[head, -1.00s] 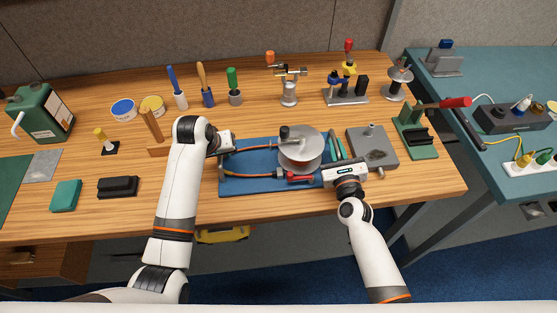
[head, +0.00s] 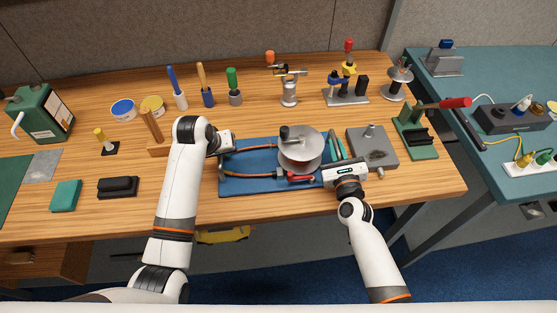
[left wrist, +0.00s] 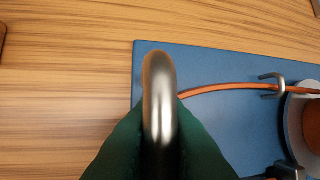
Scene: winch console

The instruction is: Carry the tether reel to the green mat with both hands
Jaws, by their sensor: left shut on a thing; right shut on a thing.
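The tether reel is a blue base board (head: 246,184) with a silver drum (head: 303,158), a dark crank knob and an orange tether. It lies at the middle of the wooden bench. My left gripper (head: 222,144) is at its left end; in the left wrist view its green fingers (left wrist: 160,138) are shut around a metal bar handle (left wrist: 158,85) at the board's left edge. My right gripper (head: 328,176) is shut at the board's right end; its own body hides what lies between its fingers. The green mat (head: 10,184) shows at the far left, cut by the picture edge.
Left of the reel stand a dark block (head: 118,187), a teal block (head: 66,195), a wooden-handled tool (head: 152,125) and a green can (head: 42,112). A grey plate (head: 372,147) sits close on the right. Upright tools line the back. Bare wood lies between the reel and dark block.

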